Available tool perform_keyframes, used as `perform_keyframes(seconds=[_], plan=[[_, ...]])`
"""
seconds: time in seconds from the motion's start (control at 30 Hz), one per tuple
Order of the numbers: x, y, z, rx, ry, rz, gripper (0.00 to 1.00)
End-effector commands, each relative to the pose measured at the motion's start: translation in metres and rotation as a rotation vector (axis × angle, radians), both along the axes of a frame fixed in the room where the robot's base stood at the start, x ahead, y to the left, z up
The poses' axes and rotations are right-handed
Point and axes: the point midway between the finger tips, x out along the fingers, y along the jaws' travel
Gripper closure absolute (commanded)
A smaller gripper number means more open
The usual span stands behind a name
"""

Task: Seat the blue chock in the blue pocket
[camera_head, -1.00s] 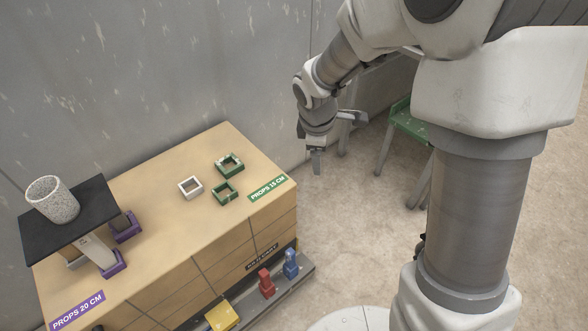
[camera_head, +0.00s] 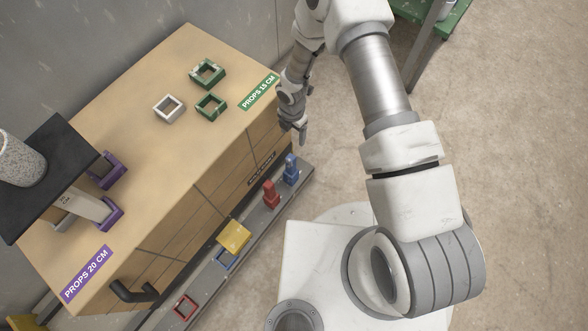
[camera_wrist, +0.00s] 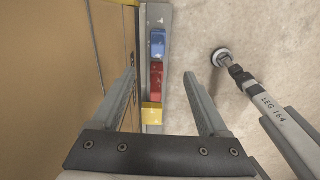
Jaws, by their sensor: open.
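The blue chock (camera_head: 291,169) stands upright at the far right end of the low grey ledge in front of the wooden cabinet. It also shows in the wrist view (camera_wrist: 157,40), beyond my fingertips. The blue pocket (camera_head: 226,260) is a blue square outline on the same ledge, partly hidden by a yellow block. My gripper (camera_head: 303,134) is open and empty. It is above the ledge's far end, near the blue chock and apart from it. In the wrist view my gripper (camera_wrist: 159,76) has its fingers spread on both sides of the ledge.
A red chock (camera_head: 270,194) stands beside the blue one. The yellow block (camera_head: 234,236) and a red pocket (camera_head: 184,307) are further along the ledge (camera_head: 255,222). The cabinet (camera_head: 150,140) carries green, white and purple props. A green table (camera_head: 432,30) is at upper right.

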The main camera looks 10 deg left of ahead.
Motion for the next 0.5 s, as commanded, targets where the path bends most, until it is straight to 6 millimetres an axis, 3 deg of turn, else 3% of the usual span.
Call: perform_keyframes(seconds=[0.03,0.27,0.5], plan=[[-0.005,0.002,-0.011,0.002,0.008,0.023,0.22],[-0.011,0.005,-0.036,0.006,0.018,0.060,0.22],[-0.011,0.005,-0.088,0.006,0.018,0.058,0.22]])
